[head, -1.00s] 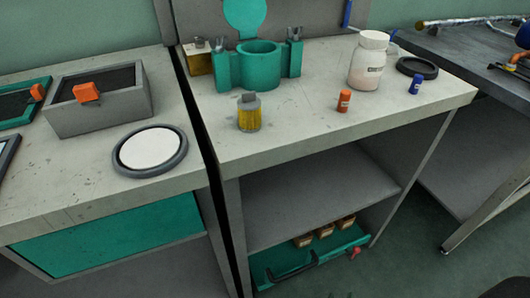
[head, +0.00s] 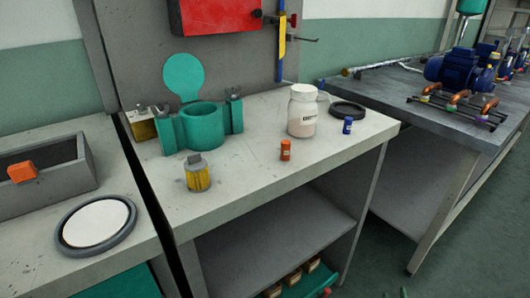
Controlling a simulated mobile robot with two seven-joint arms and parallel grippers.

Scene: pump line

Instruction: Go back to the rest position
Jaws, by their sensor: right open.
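Only a small dark green sliver of my right gripper (head: 406,294) shows at the bottom edge, right of the middle bench; most of it is cut off by the frame. It is open, apart from the bench and its objects, and I see nothing held. My left gripper is not in view.
The middle bench (head: 262,178) bears a teal fixture (head: 203,130), a yellow-bodied part (head: 198,176), a white jar (head: 302,112), orange (head: 286,150) and blue (head: 348,125) small bottles and a black ring (head: 348,109). A grey bin (head: 60,194) stands left; a pump (head: 462,68) stands right.

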